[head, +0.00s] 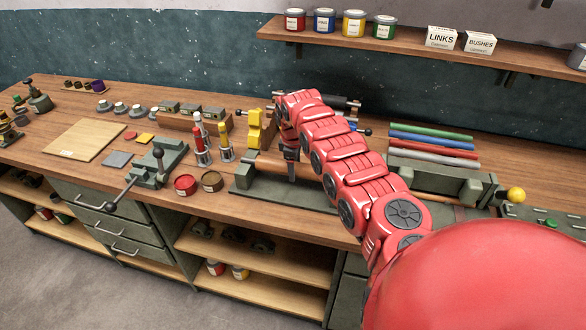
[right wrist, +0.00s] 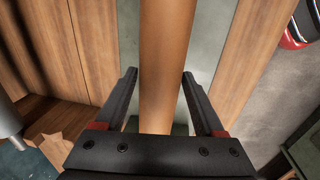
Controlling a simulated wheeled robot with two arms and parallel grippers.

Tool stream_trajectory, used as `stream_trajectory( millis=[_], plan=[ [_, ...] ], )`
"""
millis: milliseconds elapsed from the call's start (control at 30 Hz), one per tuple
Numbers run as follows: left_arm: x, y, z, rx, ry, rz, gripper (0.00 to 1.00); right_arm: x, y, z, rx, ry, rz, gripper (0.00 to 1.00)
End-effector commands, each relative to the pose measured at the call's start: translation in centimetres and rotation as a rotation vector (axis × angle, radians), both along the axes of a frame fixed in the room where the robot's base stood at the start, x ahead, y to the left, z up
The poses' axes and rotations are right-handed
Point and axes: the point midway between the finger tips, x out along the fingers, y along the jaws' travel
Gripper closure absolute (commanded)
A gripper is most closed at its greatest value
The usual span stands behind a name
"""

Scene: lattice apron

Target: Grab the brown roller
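The brown roller (right wrist: 166,50) is a long smooth cylinder that runs up the middle of the right wrist view, over a grey-green base. My right gripper (right wrist: 159,75) is open, with one black finger on each side of the roller. A gap shows between the fingers and the roller towards the palm. I cannot tell whether the fingertips touch it. In the head view my right gripper (head: 291,170) points down over the grey-green machine bed (head: 320,195). My left gripper is not in view.
A yellow block part (head: 255,130) stands just left of the gripper. Coloured rods (head: 430,140) lie to the right. A shelf (head: 400,43) with paint cans runs above the bench.

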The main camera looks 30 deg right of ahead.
Motion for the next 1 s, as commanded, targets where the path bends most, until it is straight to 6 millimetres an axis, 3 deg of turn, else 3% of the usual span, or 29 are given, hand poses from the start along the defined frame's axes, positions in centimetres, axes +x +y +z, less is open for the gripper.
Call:
stream_trajectory(
  millis=[67,367,1000],
  plan=[
    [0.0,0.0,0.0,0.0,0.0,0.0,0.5,0.0,0.0,0.01,0.0,0.0,0.0,0.46],
    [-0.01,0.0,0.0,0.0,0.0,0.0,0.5,0.01,0.01,0.02,0.0,0.0,0.0,1.0],
    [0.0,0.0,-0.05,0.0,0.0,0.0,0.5,0.26,0.33,0.51,-0.001,-0.002,0.001,1.0]
  ],
)
